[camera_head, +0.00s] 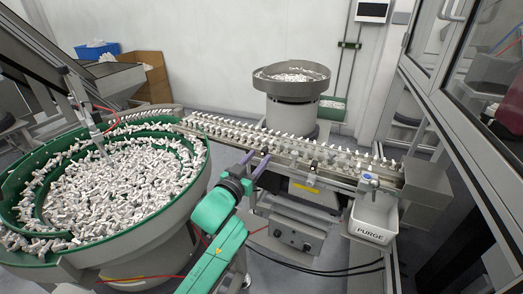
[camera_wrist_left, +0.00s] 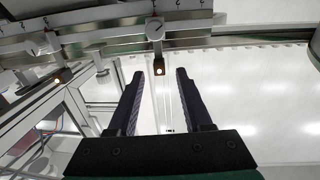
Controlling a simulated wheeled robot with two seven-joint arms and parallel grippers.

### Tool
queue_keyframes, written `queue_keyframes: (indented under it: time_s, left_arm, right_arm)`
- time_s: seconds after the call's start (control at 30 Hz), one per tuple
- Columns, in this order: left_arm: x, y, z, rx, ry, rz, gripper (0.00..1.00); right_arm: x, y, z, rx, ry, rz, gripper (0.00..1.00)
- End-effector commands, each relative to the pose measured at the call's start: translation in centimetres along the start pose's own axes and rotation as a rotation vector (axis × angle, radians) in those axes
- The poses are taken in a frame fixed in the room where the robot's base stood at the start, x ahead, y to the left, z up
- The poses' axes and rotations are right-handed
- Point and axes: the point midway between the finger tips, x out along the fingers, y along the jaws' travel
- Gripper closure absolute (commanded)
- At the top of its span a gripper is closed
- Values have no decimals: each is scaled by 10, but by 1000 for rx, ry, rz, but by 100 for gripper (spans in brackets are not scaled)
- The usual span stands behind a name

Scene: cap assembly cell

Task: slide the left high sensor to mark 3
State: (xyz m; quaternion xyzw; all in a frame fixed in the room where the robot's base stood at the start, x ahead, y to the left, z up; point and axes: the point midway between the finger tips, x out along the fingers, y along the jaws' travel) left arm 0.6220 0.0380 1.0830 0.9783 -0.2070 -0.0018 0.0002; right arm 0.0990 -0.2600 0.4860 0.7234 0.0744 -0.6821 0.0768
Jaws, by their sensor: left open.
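My left gripper (camera_head: 257,160) reaches up to the front of the feed rail (camera_head: 335,176) in the head view. In the left wrist view its two dark fingers (camera_wrist_left: 160,78) stand apart with nothing between them. A small sensor block with a lit amber lamp (camera_wrist_left: 158,67) hangs under a round white knob (camera_wrist_left: 154,29), just beyond the fingertips and near the gap's middle line. A second lit sensor block (camera_wrist_left: 62,76) is further left, by another knob (camera_wrist_left: 40,43). Small marks are on the rail (camera_wrist_left: 105,40), too small to read surely. Which block is the left high sensor I cannot tell.
A large green-rimmed bowl (camera_head: 205,160) full of white caps stands left of my arm. A white PURGE bin (camera_head: 373,221) hangs at the rail's right end. A smaller bowl feeder (camera_head: 292,90) stands behind the rail. Glass-doored frames are at right.

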Motion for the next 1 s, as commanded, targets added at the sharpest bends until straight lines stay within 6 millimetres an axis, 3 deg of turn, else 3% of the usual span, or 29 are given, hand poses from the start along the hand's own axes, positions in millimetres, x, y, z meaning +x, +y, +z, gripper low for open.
queue_keyframes:
  time_s: [0.1, 0.17, 0.47, 0.6, 1.0]
  left_arm:
    - [20, 0, -1, 0, 0, 0, 50]
    - [25, 0, -1, 0, 1, 0, 50]
    - [29, 0, 1, 0, -1, 0, 50]
    - [29, 0, 1, 0, -1, 0, 100]
    - [29, 0, 1, 0, -1, 0, 100]
  right_arm:
    - [-4, 4, -27, -1, 44, 5, 50]
    - [-5, 5, -32, -1, 54, 7, 50]
    - [-4, 2, -15, -1, 26, 3, 50]
    - [-4, 2, -13, -1, 22, 3, 50]
    - [-4, 4, -16, -1, 26, 5, 50]
